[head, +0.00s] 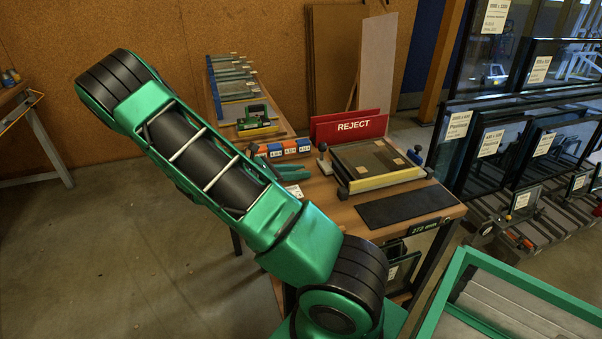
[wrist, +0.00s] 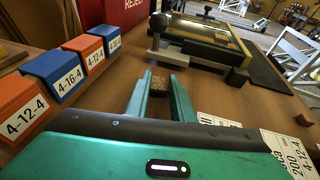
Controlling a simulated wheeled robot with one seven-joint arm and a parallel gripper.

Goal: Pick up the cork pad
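The cork pad (wrist: 159,80) is a small speckled brown block on the wooden bench, seen in the wrist view between the tips of my gripper's two teal fingers. My gripper (wrist: 160,84) is low over the bench, with its fingers apart, one on each side of the pad. I see no clear sign that the fingers press on it; the contact faces are hard to make out. In the head view my own arm fills the left and middle, and I cannot make out the pad there.
Orange and blue labelled blocks (wrist: 53,75) stand left of my gripper, near the red REJECT bin (head: 349,127). A clamped frame fixture (head: 378,181) with dark knobs stands just beyond. A dark mat (head: 408,206) lies at the front right. Small dark blocks (wrist: 238,77) and paper labels (wrist: 290,150) lie right.

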